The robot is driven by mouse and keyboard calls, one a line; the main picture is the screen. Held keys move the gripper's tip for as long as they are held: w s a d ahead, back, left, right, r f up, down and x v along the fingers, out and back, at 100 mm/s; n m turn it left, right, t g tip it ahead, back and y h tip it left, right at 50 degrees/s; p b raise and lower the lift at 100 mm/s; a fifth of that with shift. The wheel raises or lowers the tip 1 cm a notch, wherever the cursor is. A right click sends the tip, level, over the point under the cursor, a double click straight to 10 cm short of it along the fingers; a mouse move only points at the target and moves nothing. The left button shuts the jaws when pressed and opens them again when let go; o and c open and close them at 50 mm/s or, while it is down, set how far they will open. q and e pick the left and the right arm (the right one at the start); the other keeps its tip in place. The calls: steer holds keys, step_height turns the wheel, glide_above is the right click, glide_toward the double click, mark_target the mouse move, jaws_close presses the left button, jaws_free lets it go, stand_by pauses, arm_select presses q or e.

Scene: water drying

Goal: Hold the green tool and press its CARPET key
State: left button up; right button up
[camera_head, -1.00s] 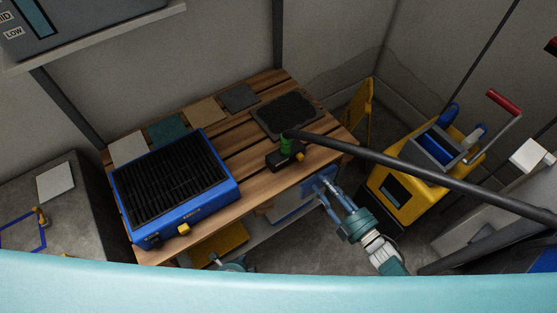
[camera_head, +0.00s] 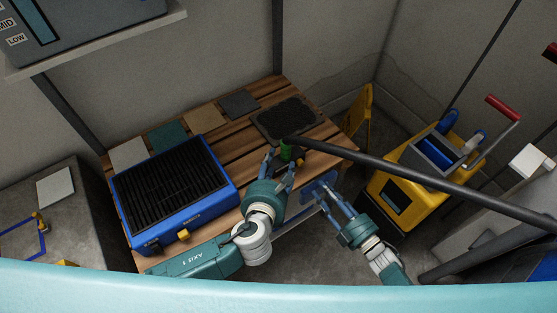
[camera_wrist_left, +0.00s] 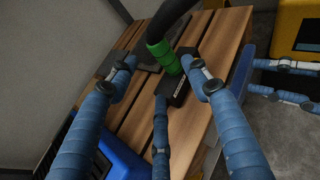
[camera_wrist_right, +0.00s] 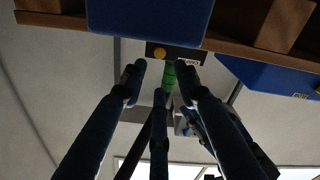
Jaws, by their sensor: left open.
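The green tool (camera_head: 286,150) has a green grip on a long black tube and stands at a small black block (camera_wrist_left: 175,91) near the table's front edge. The grip also shows in the left wrist view (camera_wrist_left: 163,56) and the right wrist view (camera_wrist_right: 170,78). My left gripper (camera_head: 282,160) is open, its fingers spread on either side of the block and grip, holding nothing. My right gripper (camera_head: 330,188) is open and empty, lower and to the right by the table's front edge. A yellow knob (camera_wrist_right: 159,53) sits on the block.
A blue dryer box with a black grille (camera_head: 172,185) fills the left of the slatted table (camera_head: 262,128). A dark tray (camera_head: 288,118) lies behind the tool. Flat sample squares (camera_head: 205,117) line the back. The black tube crosses rightward past a yellow bucket (camera_head: 405,190).

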mark_target(283, 150)
arm_select(q)
steer(key=x, duration=1)
steer(key=shift+w, duration=0.3)
steer(key=shift+c, duration=0.2)
steer(key=c, duration=1.1)
arm_select(e)
steer(key=shift+c, duration=0.5)
jaws_close()
arm_select(q)
steer(key=shift+s+f, duration=0.1)
